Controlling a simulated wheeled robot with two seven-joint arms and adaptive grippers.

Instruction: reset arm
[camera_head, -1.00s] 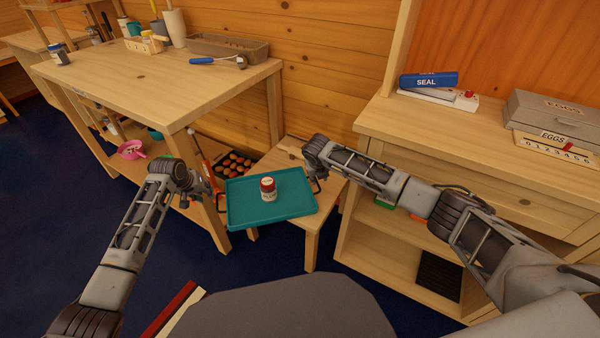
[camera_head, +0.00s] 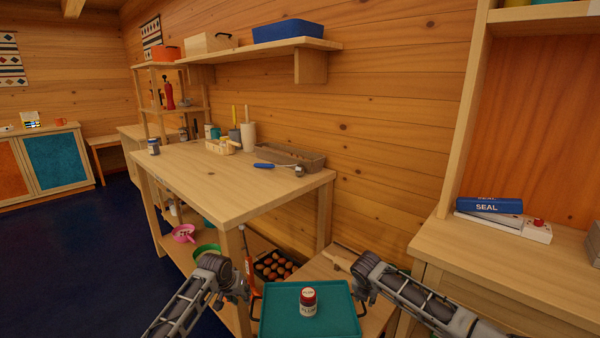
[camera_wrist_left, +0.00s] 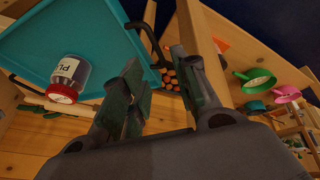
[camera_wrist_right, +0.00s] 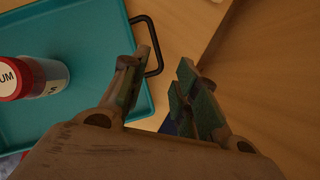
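A teal tray (camera_head: 285,324) with dark handles lies at the bottom of the head view, over a low wooden stool (camera_head: 322,268). My left gripper (camera_head: 243,291) is beside the tray's left handle. In the left wrist view its fingers (camera_wrist_left: 160,75) are apart, with the handle (camera_wrist_left: 148,38) just beyond them. My right gripper (camera_head: 366,294) is by the right handle. In the right wrist view its fingers (camera_wrist_right: 165,75) are apart and the handle (camera_wrist_right: 153,50) is close to one finger. Neither gripper holds anything.
A wooden worktable (camera_head: 215,180) with a grey-brown basket (camera_head: 290,157) stands left of the tray. Open blue floor (camera_head: 80,240) lies left.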

